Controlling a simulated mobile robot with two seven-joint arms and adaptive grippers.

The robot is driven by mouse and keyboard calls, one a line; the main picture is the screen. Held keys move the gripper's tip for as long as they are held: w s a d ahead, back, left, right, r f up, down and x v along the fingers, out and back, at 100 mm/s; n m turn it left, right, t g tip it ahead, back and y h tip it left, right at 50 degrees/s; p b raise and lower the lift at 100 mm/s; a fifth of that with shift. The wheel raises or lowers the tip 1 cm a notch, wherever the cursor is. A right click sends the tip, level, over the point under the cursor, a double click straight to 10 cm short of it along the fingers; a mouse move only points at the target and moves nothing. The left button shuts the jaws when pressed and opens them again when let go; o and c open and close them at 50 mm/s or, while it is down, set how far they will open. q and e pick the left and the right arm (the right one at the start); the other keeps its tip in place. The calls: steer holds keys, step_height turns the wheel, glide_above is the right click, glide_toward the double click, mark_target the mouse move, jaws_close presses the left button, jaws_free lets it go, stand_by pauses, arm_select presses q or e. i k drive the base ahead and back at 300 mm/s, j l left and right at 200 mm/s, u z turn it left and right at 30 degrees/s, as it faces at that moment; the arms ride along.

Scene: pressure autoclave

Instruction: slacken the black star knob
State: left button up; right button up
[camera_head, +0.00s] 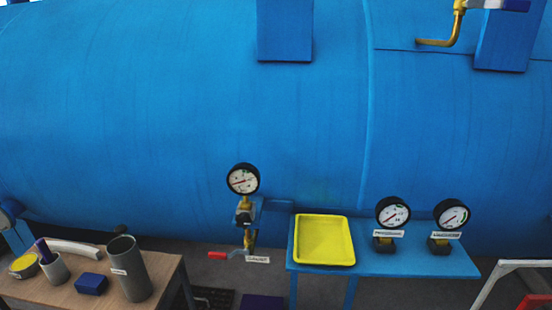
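I cannot make out a black star knob for certain in the head view. A small dark object (119,230) shows just behind the grey cylinder, but its shape is too small to tell. A gauge (243,179) stands on a valve fitting in front of the big blue vessel (180,110). Below it is a valve with a red lever (218,255) and a white label. Neither my left nor my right gripper is in view.
A wooden table (60,291) at lower left holds a grey cylinder (129,270), a cup (54,270), a blue box (91,284) and a yellow-topped tin (23,265). A blue shelf (370,262) carries a yellow tray (324,216) and two gauges (393,212).

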mark_target(243, 222)
steer(key=i+j, duration=0.8)
steer(key=i+l+z, duration=0.05)
